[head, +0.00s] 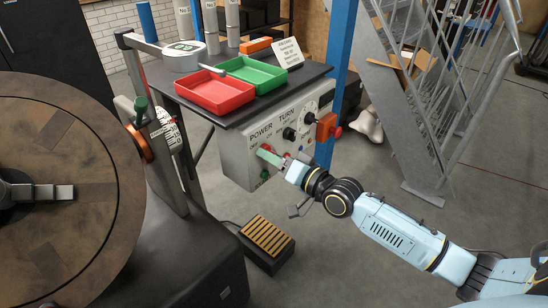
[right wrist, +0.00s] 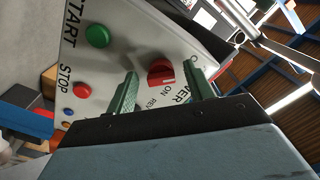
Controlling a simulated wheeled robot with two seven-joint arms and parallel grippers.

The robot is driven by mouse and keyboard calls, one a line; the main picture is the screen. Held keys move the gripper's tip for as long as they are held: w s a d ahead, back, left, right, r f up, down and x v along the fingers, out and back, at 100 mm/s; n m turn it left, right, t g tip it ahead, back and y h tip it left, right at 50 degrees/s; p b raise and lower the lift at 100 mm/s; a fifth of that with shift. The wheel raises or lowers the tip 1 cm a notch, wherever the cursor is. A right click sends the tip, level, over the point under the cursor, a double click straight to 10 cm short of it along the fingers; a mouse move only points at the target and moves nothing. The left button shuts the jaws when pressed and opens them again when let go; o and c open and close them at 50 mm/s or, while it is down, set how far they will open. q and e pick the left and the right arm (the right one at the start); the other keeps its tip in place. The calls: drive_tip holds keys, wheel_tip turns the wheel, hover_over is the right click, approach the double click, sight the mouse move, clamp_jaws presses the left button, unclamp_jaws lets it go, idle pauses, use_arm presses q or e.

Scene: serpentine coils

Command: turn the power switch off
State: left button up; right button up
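The power switch is a red rotary knob (right wrist: 160,72) on the light grey face of a control box (head: 240,165), with ON and REV lettering beside it in the right wrist view. My left gripper is out of view.
The box also carries a green START button (right wrist: 98,36), a red STOP button (right wrist: 82,90) and black dials (head: 289,134). Red (head: 215,105) and green (head: 250,88) trays lie on the bench. A large brown disc (head: 90,150) stands left; a foot pedal (head: 266,237) is below.

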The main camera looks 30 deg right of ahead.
drive_tip(key=shift+s, duration=0.1)
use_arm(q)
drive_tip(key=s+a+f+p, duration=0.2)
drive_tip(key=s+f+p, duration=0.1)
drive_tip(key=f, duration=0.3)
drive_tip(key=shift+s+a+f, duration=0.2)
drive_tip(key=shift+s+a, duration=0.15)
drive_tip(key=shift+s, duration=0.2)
use_arm(e)
drive_tip(key=v, duration=1.3)
